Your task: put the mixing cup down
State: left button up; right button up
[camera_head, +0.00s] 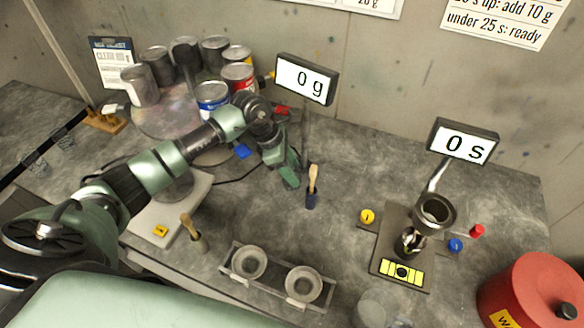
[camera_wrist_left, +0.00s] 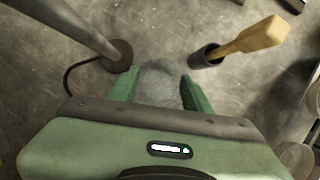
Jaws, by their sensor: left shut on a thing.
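My left gripper (camera_head: 290,172) reaches over the middle of the table, pointing down. In the left wrist view its green fingers (camera_wrist_left: 158,92) are shut on a grey, rounded, see-through-looking thing, which I take for the mixing cup (camera_wrist_left: 158,78). The cup is hard to make out against the grey table, and the gripper hides it in the head view. I cannot tell whether its base touches the table. My right gripper is not in view.
A brush in a dark holder (camera_head: 312,190) stands close right of the gripper; the "0 g" display (camera_head: 305,80) stands behind. Paint cans (camera_head: 212,95) crowd the back left. A rack (camera_head: 276,284) holds two grey bowls. The timer (camera_head: 462,142) and funnel stand (camera_head: 435,211) are right.

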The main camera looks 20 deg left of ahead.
pick_arm(q)
jog(key=shift+f, duration=0.5)
jog(key=shift+f, duration=0.15)
jog(key=o, duration=1.3)
